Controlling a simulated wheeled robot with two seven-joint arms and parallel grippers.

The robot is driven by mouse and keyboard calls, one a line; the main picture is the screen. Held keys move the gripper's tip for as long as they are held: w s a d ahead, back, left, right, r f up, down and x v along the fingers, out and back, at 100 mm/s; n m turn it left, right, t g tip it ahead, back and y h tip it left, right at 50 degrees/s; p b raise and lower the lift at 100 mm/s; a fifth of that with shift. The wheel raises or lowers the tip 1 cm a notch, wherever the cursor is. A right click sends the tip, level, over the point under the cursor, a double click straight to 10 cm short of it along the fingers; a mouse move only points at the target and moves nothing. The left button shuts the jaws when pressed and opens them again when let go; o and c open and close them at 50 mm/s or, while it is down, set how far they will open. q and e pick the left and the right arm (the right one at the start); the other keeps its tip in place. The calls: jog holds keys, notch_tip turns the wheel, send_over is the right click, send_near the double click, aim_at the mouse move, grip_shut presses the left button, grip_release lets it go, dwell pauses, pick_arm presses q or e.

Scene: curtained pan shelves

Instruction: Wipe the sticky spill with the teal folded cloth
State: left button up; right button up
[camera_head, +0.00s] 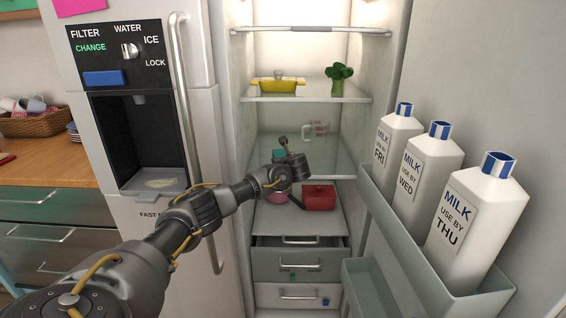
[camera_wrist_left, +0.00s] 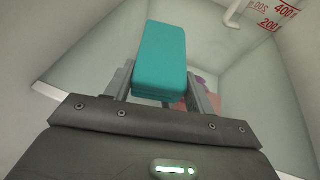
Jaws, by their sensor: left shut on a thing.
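The teal folded cloth (camera_wrist_left: 162,58) sits between the two fingers of my left gripper (camera_wrist_left: 160,88) in the left wrist view. In the head view my left arm reaches into the open fridge, and the left gripper (camera_head: 291,159) is by the glass middle shelf (camera_head: 345,160). A small part of the teal cloth (camera_head: 278,154) shows at its tip. I cannot make out a spill on that shelf; my arm hides part of it. A pale beige patch (camera_head: 160,183) lies on the dispenser tray in the fridge's left door. My right gripper is out of view.
A clear measuring cup (camera_head: 318,131) with red marks stands behind the gripper. Above are a yellow pot (camera_head: 277,84) and broccoli (camera_head: 339,77). Below are a red container (camera_head: 319,198) and a partly hidden pink pot. Milk bottles (camera_head: 405,177) line the right door; an open drawer (camera_head: 290,262) juts out below.

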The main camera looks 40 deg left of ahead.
pick_arm(q)
jog(key=shift+f, duration=0.35)
jog(key=shift+d, duration=0.1)
jog(key=shift+w+d+b, duration=0.4)
jog(key=shift+w+d, duration=0.8)
jog(key=shift+d, duration=0.25)
jog(key=shift+w+d+f+b, duration=0.1)
jog(key=shift+w+d+b, duration=0.2)
jog(key=shift+w+d, duration=0.4)
jog(key=shift+w+d+b, duration=0.25)
jog(key=shift+w+d, duration=0.1)
jog(key=shift+d, duration=0.5)
